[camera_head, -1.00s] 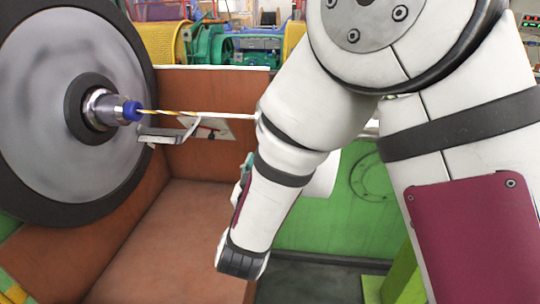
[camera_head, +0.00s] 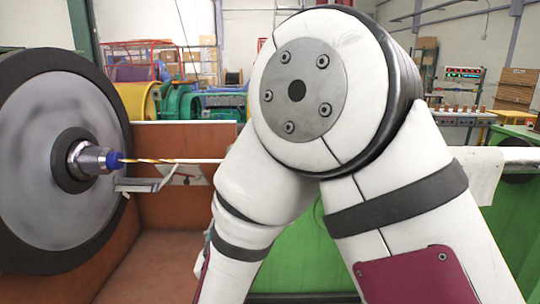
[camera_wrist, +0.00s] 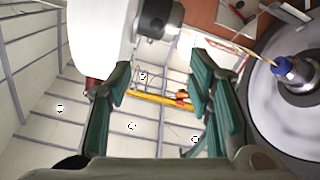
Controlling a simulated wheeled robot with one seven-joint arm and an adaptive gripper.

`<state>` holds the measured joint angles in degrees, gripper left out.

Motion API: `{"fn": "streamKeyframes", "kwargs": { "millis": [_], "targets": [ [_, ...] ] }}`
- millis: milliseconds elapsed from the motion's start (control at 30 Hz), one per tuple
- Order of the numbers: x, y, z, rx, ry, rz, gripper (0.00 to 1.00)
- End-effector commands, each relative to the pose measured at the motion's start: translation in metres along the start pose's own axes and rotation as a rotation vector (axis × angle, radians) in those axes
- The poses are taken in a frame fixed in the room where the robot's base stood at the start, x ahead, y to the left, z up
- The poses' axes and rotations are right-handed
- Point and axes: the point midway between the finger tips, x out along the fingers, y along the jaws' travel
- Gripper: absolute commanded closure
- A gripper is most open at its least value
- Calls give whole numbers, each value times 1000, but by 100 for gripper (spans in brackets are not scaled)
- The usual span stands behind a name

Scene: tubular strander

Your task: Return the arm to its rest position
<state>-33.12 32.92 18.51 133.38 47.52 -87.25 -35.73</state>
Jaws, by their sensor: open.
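My arm (camera_head: 300,140) fills the middle and right of the head view, bent at a large round joint. Its forearm runs down out of the bottom edge, so my gripper is hidden there. In the wrist view my gripper (camera_wrist: 162,88) shows two green-padded fingers spread well apart. Nothing is between them; the gap looks past to the far ceiling and a yellow beam (camera_wrist: 160,98).
A large grey reel (camera_head: 50,150) with a blue-tipped hub (camera_head: 100,160) stands left; it also shows in the wrist view (camera_wrist: 290,75). A yellowish strand (camera_head: 148,161) runs right from the hub. Brown panels (camera_head: 185,135) and a green wall (camera_head: 305,255) lie behind my arm.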

Motion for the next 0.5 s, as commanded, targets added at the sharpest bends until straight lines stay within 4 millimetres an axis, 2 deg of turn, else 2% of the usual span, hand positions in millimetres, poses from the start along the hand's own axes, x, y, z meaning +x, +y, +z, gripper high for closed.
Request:
{"fn": "streamKeyframes", "kwargs": {
  "millis": [500],
  "targets": [
    [14,17,-18,89,-75,-98,53]
  ]
}}
